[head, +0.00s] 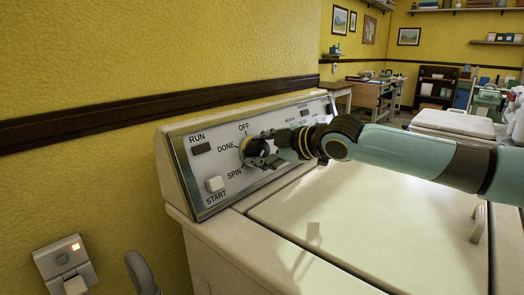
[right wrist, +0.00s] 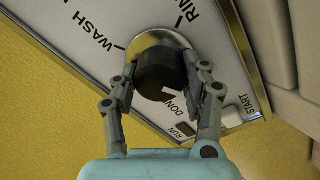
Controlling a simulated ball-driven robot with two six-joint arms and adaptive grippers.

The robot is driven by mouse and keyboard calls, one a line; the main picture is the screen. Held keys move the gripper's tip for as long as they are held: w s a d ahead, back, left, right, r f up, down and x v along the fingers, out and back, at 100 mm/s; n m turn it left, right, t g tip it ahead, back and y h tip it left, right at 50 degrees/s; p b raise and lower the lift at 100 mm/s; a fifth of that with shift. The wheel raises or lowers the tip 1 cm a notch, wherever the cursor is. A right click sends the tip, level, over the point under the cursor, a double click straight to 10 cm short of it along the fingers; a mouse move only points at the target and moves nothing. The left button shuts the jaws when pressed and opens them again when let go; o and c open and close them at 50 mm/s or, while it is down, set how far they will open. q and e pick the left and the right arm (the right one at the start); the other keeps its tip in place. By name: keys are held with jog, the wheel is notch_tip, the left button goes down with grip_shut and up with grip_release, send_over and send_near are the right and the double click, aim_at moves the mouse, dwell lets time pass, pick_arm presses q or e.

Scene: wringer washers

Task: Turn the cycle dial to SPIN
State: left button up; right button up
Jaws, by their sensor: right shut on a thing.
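The cycle dial (right wrist: 160,72) is a dark round knob on a metal disc. In the head view the dial (head: 246,147) sits on the washer's sloped control panel (head: 210,160), partly hidden by my gripper. Labels OFF, DONE and SPIN stand around its left side. My right gripper (head: 268,161) reaches it from the right; in the right wrist view its two fingers (right wrist: 160,84) are closed on opposite sides of the knob. WASH, RIN..., and DON... labels show there. The SPIN label (head: 235,172) is lower left of the dial. My left gripper is not in view.
A START button (head: 215,184) and a dark RUN window (head: 201,149) are on the panel's left end. The washer's lid (head: 370,222) is shut, with a handle (head: 478,224) at right. A wall outlet (head: 66,262) with a lit lamp is at lower left.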

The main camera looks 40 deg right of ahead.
aim_at(261, 141)
jog(key=o, duration=1.2)
jog(key=shift+w+f, duration=0.1)
jog(key=shift+w, duration=0.15)
jog(key=shift+c, duration=0.2)
notch_tip(261, 141, up, 10)
jog(key=shift+s, duration=0.15)
